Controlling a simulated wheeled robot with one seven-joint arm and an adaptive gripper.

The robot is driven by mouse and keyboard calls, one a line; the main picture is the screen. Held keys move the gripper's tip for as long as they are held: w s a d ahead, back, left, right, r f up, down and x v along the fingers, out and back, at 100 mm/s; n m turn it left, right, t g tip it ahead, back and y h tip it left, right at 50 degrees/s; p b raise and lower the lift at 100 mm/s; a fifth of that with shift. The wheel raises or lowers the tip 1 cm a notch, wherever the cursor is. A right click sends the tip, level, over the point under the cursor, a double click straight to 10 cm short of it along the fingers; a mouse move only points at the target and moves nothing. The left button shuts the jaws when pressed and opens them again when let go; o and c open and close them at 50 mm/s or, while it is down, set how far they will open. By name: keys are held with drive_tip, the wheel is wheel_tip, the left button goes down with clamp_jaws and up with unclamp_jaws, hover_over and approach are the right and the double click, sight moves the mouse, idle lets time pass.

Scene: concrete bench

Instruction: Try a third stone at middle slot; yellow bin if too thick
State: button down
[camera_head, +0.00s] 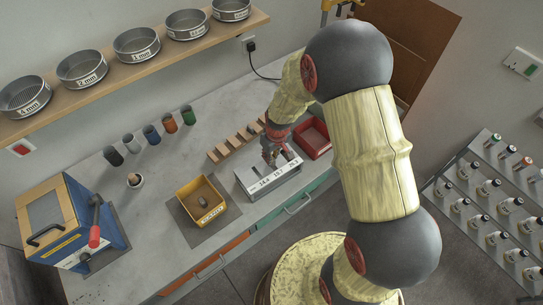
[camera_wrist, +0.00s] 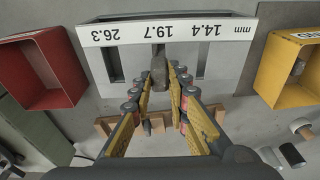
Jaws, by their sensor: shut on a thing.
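My gripper (camera_wrist: 160,88) is shut on a dark grey stone (camera_wrist: 159,68), held between its fingertips. The slot gauge (camera_wrist: 230,28) is a pale block marked 14.4, 19.7 and 26.3 mm. The stone is in line with the middle slot, by the 19.7 mark; I cannot tell whether its lower end is inside the slot. In the head view my gripper (camera_head: 273,152) is over the gauge (camera_head: 255,189) and hides the stone. The yellow bin (camera_head: 182,194) stands left of the gauge with a brown stone (camera_head: 203,202) in it; the bin also shows in the wrist view (camera_wrist: 272,80).
A red bin (camera_head: 322,152) stands right of the gauge. A wooden rack (camera_head: 222,153) lies behind it. A blue machine (camera_head: 75,225) with a red-handled lever is at far left.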

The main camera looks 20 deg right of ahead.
drive_tip(key=shift+f+b, duration=0.45)
drive_tip(key=shift+f, duration=0.1)
idle(0.4)
drive_tip(key=shift+r, duration=0.1)
idle(0.4)
drive_tip(key=shift+r+p, duration=2.2)
drive_tip(key=shift+r, duration=1.3)
drive_tip(key=shift+f, duration=0.1)
